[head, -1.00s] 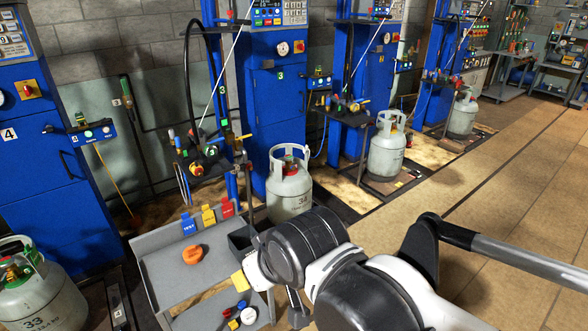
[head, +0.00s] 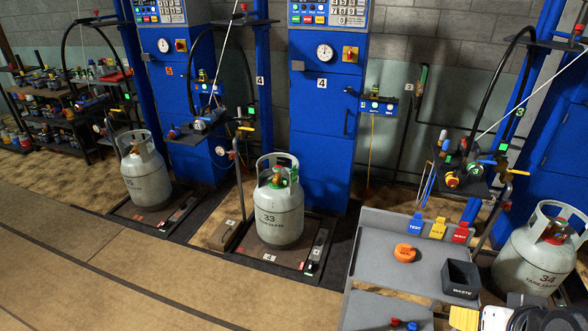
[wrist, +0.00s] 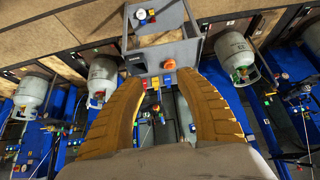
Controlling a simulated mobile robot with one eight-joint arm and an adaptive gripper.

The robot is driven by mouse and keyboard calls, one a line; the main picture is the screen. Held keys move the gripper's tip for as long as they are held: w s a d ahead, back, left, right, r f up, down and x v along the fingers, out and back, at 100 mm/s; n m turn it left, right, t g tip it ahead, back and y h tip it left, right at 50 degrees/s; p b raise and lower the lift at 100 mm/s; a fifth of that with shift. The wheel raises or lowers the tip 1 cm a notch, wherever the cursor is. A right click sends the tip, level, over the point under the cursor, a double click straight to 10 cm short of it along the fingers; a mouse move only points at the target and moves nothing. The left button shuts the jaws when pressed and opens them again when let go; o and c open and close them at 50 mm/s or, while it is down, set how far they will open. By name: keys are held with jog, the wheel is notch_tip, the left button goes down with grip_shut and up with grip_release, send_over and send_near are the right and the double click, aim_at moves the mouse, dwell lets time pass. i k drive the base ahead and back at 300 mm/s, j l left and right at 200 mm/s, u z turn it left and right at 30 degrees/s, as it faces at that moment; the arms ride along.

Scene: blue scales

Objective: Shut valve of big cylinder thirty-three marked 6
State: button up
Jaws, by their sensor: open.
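Grey gas cylinder 33 (head: 280,222) stands upright on a low floor platform in the middle of the head view. Its valve (head: 277,178), with green and reddish-brown parts, sits inside the collar. The blue cabinet (head: 325,130) behind it is marked 4, and I can make out no 6 on the cylinder. The wrist view is upside down; the cylinder to the right there, with a green and red valve, appears to be 33 (wrist: 234,50). My gripper (wrist: 162,92) is open and empty, its two yellow-brown fingers wide apart, clear of the cylinder.
A grey cart (head: 385,260) stands right of cylinder 33, carrying an orange ring (head: 405,252), a black waste box (head: 460,279) and coloured tags. Cylinder 34 (head: 535,265) is beyond it. Another cylinder (head: 146,178) stands to the left. The floor in front of 33 is clear.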

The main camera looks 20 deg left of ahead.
aim_at(277, 169)
jog(key=i+j, duration=1.1)
jog(key=j, duration=0.15)
jog(key=i+j, duration=1.15)
jog(key=j, duration=0.15)
jog(key=k+j+u, duration=0.05)
